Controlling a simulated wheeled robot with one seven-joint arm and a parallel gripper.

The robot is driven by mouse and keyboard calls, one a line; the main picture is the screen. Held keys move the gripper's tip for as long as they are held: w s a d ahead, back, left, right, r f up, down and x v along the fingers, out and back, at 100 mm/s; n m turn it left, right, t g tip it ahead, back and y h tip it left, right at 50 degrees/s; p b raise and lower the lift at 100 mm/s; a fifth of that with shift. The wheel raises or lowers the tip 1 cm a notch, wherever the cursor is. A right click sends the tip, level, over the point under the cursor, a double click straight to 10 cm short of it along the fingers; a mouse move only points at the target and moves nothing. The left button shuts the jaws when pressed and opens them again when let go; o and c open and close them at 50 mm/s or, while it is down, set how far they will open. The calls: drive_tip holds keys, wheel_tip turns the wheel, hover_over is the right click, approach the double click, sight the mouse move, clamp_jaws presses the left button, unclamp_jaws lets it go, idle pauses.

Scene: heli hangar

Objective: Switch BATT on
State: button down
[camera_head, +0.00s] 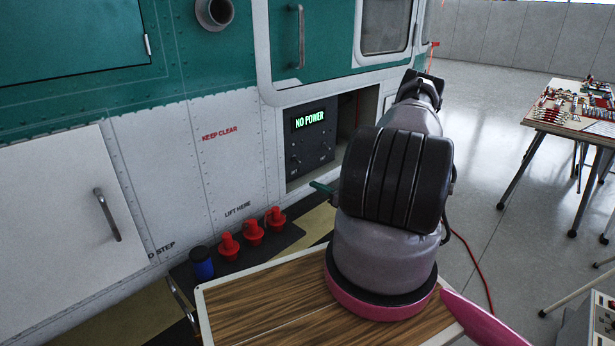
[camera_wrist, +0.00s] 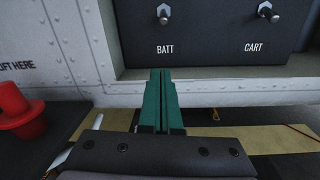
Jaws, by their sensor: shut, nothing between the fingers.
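The BATT switch (camera_wrist: 163,13) is a small metal toggle above its BATT label in the wrist view. Its lever looks turned downward, much like the CART switch (camera_wrist: 268,12) to its right. Both sit on a dark panel, also in the head view (camera_head: 297,143), where its display reads NO POWER in green. The toggles are too small to tell apart in the head view. My gripper (camera_wrist: 161,72) has green fingers, shut together and empty, below the BATT label and apart from the switch. Its green tip also shows in the head view (camera_head: 318,186), below the panel.
The panel sits in an open bay whose light riveted lower edge (camera_wrist: 240,93) lies by my fingers. Red plugs (camera_head: 253,232) and a blue can (camera_head: 202,262) stand on a dark surface below. A table with parts (camera_head: 560,130) stands at right, with clear floor between.

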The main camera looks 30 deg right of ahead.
sight(292, 173)
drive_tip(key=x, duration=0.9)
drive_tip(key=shift+w+a+r, duration=0.1)
drive_tip(key=shift+w+a, duration=0.05)
drive_tip(key=shift+w, duration=0.15)
drive_tip(key=shift+s+d+r, duration=0.25)
drive_tip(key=shift+r, duration=0.35)
drive_tip(key=shift+s+d+r, duration=0.25)
drive_tip(key=shift+r, duration=0.4)
drive_tip(key=shift+s+r, duration=0.15)
drive_tip(key=shift+r, duration=0.35)
drive_tip(key=shift+r, duration=0.1)
drive_tip(key=shift+s+d+r+g+h, duration=0.15)
drive_tip(key=shift+r+g+h, duration=0.1)
drive_tip(key=shift+g, duration=0.3)
drive_tip(key=shift+s+r+g+h, duration=0.15)
drive_tip(key=shift+g+h, duration=0.1)
drive_tip(key=shift+g, duration=0.3)
drive_tip(key=shift+r, duration=0.1)
drive_tip(key=g, duration=0.1)
drive_tip(key=r+g+h, duration=0.1)
drive_tip(key=g, duration=0.1)
drive_tip(key=r+g, duration=0.1)
drive_tip(key=shift+s+d+g+h, duration=0.15)
drive_tip(key=shift+s+g+h, duration=0.15)
drive_tip(key=shift+h, duration=0.1)
drive_tip(key=shift+r, duration=0.1)
